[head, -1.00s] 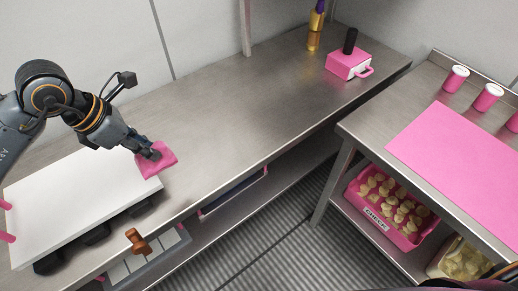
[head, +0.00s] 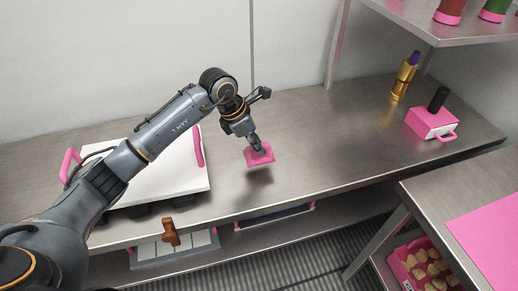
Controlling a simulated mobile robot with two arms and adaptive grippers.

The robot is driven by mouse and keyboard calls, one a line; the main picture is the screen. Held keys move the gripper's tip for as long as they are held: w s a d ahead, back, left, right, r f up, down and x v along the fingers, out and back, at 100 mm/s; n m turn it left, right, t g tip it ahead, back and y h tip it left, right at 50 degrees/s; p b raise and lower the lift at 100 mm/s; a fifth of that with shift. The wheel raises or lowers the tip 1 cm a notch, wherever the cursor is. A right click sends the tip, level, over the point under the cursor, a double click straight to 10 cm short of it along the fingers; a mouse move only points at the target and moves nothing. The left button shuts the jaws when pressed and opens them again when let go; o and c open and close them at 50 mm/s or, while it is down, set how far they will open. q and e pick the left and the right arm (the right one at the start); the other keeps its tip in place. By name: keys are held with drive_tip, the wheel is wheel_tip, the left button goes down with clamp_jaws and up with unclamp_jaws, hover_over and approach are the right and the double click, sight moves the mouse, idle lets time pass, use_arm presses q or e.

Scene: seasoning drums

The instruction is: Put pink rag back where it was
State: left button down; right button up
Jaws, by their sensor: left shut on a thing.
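The pink rag (head: 262,158) is a small folded square held in my left gripper (head: 257,147). The gripper is shut on it and holds it above the steel counter (head: 310,150), with a shadow on the counter below it. The rag is to the right of the white board (head: 170,182), apart from it. My right gripper is not in view.
A pink-and-white box with a black handle (head: 432,122) and a gold bottle with a purple top (head: 404,78) stand at the counter's right end. The counter between them and the rag is clear. A pink mat (head: 490,235) lies on the right table. A shelf (head: 450,22) hangs above.

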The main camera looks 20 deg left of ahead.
use_arm(q)
drive_tip(key=shift+w+f, duration=0.7)
drive_tip(key=shift+f, duration=0.05)
wheel_tip(320, 180, down, 2)
drive_tip(key=shift+s+f+p, duration=0.1)
drive_tip(key=shift+f+p, duration=0.05)
drive_tip(key=shift+p, duration=0.45)
drive_tip(key=shift+f, duration=0.35)
drive_tip(key=shift+f, duration=0.1)
drive_tip(key=shift+f, duration=0.15)
drive_tip(key=c, duration=1.3)
unclamp_jaws()
